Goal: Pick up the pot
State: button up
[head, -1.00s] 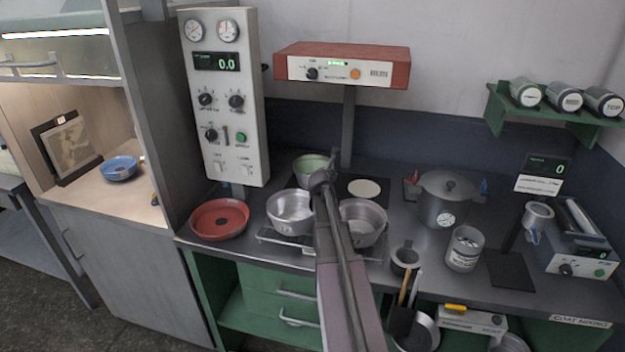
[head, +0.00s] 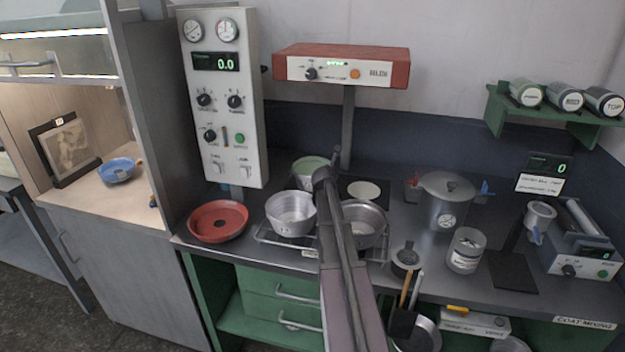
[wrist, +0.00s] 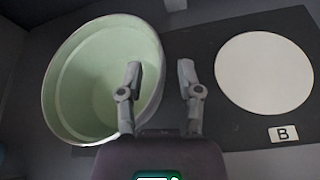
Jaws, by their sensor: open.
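The light green pot (head: 303,169) stands at the back of the bench, partly hidden behind my arm in the head view. In the wrist view the same pot (wrist: 75,85) fills the left side, open at the top and empty. My gripper (wrist: 159,72) is open. Its left finger shows over the inside of the pot and its right finger shows beyond the right rim, with the rim between them. I cannot tell how far above the rim the fingertips are. My gripper is hidden behind the arm in the head view.
A dark plate with a white disc (wrist: 263,73) and a "B" label (wrist: 283,133) lies right of the pot. Two metal pans (head: 290,214) (head: 363,224) sit on a rack in front. A red dish (head: 218,221) is left; a lidded grey pot (head: 445,203) stands right.

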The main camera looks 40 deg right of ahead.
jog(key=shift+b+x, duration=0.4)
jog(key=shift+x, duration=1.15)
jog(key=shift+r, duration=0.1)
grip_shut()
